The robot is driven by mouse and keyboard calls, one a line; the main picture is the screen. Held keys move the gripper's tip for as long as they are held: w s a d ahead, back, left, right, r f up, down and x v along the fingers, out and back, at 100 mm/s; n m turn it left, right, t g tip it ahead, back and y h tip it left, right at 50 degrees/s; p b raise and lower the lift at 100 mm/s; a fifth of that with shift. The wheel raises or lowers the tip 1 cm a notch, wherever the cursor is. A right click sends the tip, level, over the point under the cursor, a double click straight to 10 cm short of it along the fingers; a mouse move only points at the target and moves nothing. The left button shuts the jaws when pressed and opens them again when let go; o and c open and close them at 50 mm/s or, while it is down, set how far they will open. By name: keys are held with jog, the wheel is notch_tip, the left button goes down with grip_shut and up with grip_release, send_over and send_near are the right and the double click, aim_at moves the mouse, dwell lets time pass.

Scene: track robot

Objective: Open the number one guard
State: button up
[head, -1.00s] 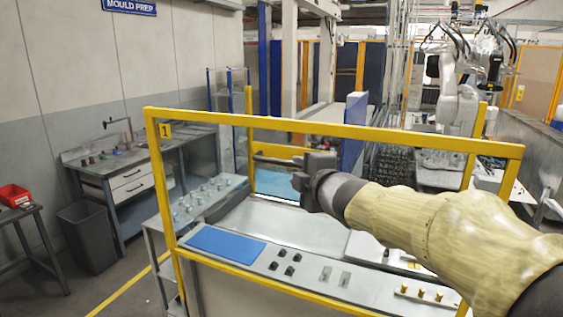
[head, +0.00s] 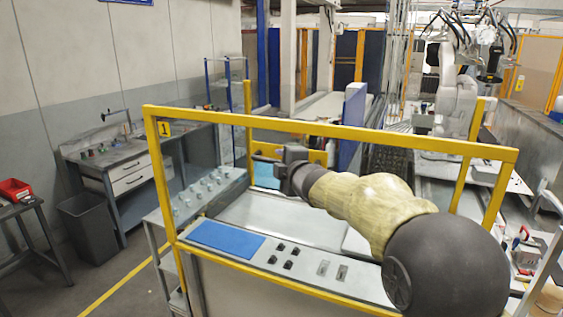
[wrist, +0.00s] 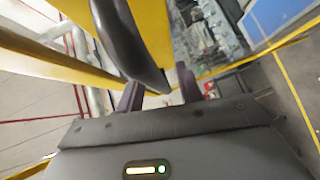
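The number one guard is a yellow frame (head: 330,129) with clear panels and a yellow "1" label (head: 164,129) at its upper left, in the head view. My gripper (head: 262,158) is behind the frame's front top bar, pointing left; its fingertips are hard to make out there. In the wrist view, a dark curved bar like a handle (wrist: 127,38) runs along a yellow beam (wrist: 152,30). Its lower end lies between or in front of the purplish fingers of my gripper (wrist: 157,90). Whether the fingers touch it, I cannot tell.
Inside the frame lie a blue mat (head: 226,239), small black blocks (head: 284,256) and a pale panel (head: 285,218). A workbench (head: 135,165) and a grey bin (head: 88,218) stand left. A white robot arm (head: 457,95) stands at back right.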

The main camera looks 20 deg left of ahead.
grip_shut()
jog(key=shift+f, duration=0.1)
notch_tip(320, 180, down, 56)
jog(key=b, duration=5.5)
jog(key=shift+w, duration=0.1)
grip_release()
jog(key=shift+d, duration=0.1)
